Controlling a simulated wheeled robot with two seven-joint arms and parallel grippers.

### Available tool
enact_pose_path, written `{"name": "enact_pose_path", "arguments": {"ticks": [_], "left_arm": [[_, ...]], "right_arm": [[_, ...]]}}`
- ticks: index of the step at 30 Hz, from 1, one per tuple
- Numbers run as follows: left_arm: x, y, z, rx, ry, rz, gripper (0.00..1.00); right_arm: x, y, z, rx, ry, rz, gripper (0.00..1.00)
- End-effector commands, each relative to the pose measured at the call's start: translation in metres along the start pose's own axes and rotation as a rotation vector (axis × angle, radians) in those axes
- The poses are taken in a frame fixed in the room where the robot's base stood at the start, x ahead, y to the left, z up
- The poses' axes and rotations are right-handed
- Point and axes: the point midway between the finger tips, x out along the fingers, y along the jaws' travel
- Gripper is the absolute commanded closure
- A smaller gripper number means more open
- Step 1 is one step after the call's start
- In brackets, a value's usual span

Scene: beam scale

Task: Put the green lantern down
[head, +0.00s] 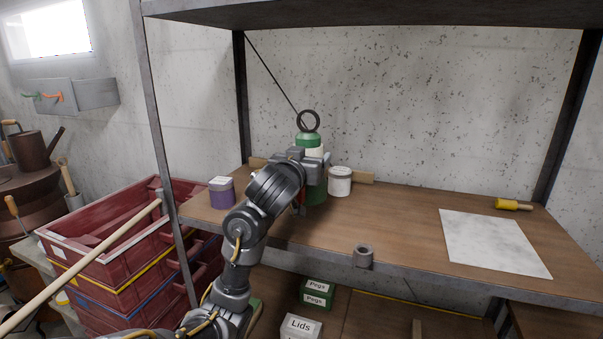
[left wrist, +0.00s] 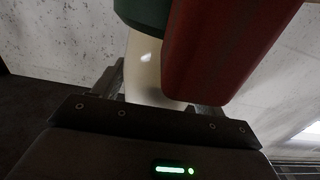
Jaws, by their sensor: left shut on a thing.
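The green lantern (head: 308,138) has a green cap with a dark ring on top, a pale middle and a green lower part. It is upright above the back left of the wooden shelf board (head: 390,225). My left gripper (head: 313,168) is shut on it around the middle. The arm hides part of the lantern, and I cannot tell whether its base touches the board. In the left wrist view the lantern's pale body (left wrist: 150,70) is between the fingers, with a red part (left wrist: 220,45) close in front. My right gripper is not in view.
A purple jar (head: 221,193) stands left of the lantern and a white jar (head: 340,181) close on its right. A pale grey sheet (head: 495,243) lies at the right, with a yellow cylinder (head: 513,204) behind it. A small grey cup (head: 363,256) is at the front edge. The board's middle is clear.

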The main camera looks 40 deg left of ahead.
Motion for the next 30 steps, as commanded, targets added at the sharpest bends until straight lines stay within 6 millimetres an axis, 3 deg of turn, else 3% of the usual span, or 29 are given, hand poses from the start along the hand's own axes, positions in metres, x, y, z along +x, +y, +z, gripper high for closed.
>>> {"name": "enact_pose_path", "arguments": {"ticks": [3,13,16,21,30], "left_arm": [[0.008,-0.013,0.020,0.003,0.000,-0.002,0.64],[0.014,-0.021,0.032,-0.001,0.003,-0.001,0.64],[0.018,-0.028,0.043,0.001,0.000,-0.002,0.64],[0.018,-0.027,0.069,0.000,0.002,-0.001,0.64],[0.018,-0.027,0.070,-0.002,0.002,-0.001,0.64]], "right_arm": [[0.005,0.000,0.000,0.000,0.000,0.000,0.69],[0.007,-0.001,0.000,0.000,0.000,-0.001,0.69],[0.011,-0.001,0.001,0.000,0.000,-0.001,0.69],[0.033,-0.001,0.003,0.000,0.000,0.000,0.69],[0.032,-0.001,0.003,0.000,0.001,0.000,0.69]]}}
